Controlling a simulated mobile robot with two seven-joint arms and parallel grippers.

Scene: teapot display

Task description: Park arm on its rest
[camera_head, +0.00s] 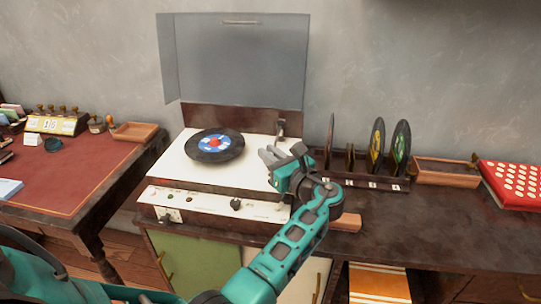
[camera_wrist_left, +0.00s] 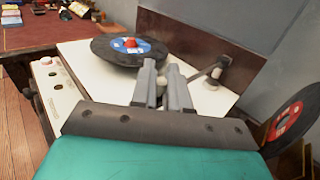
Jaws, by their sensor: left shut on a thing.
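The record player (camera_head: 175,180) has a white deck, with a black record (camera_head: 230,155) with a blue, white and red label on it. The tonearm's pivot post (camera_head: 280,128) stands at the deck's back right. In the left wrist view, the tonearm (camera_wrist_left: 203,76) runs from the post toward my fingers. My left gripper (camera_head: 267,154) is over the right part of the deck, beside the record. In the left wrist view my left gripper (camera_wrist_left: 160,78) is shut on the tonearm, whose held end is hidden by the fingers. I cannot make out the arm rest. My right gripper is not in view.
A clear lid (camera_head: 235,60) stands open behind the deck. Several upright records (camera_head: 376,145) stand in a rack right of my gripper. A wooden tray (camera_head: 445,172) and a red board (camera_head: 515,180) lie farther right. A desk (camera_head: 85,175) is at left.

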